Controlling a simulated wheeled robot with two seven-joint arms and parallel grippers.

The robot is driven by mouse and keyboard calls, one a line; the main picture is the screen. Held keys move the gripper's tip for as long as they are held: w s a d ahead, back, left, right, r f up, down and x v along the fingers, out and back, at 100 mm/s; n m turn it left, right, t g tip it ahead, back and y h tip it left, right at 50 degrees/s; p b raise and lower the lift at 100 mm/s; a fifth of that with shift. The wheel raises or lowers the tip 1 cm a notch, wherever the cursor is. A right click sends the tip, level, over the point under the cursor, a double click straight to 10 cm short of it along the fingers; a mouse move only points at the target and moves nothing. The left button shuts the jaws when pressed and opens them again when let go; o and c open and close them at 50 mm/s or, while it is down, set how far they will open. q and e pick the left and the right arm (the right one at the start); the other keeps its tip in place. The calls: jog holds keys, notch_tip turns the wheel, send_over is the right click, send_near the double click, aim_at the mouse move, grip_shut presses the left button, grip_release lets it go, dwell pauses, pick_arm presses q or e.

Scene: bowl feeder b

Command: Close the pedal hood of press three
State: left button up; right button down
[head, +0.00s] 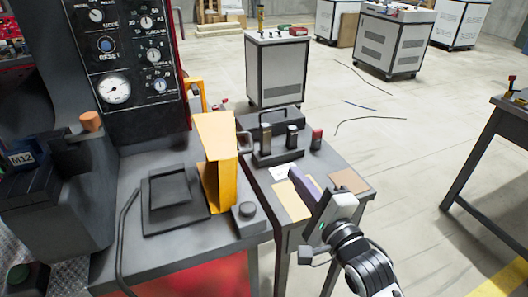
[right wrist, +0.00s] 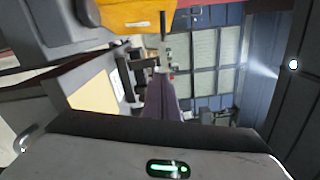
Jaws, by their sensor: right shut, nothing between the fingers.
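A yellow hood (head: 222,165) stands upright and raised on the grey press table (head: 135,255). It is beside a dark square plate (head: 172,197), which lies uncovered to its left. The hood's lower part also shows at the top of the right wrist view (right wrist: 130,15). My right gripper (head: 297,177) is to the right of the hood, above the side table, and clear of the hood. Its purple fingers are shut with nothing between them; they also show in the right wrist view (right wrist: 160,98). My left gripper is not in view.
A black knob box (head: 247,215) is near the hood's base. A gauge panel (head: 125,60) stands behind the plate. The floor to the right is mostly open.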

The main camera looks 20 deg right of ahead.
jog(key=w+a+r, duration=0.1)
jog(key=w+a, duration=0.3)
jog(key=w, duration=0.6)
jog(key=shift+w+p, duration=0.15)
jog(key=shift+p, duration=0.3)
jog(key=shift+a, duration=0.1)
jog(key=shift+w+r, duration=0.1)
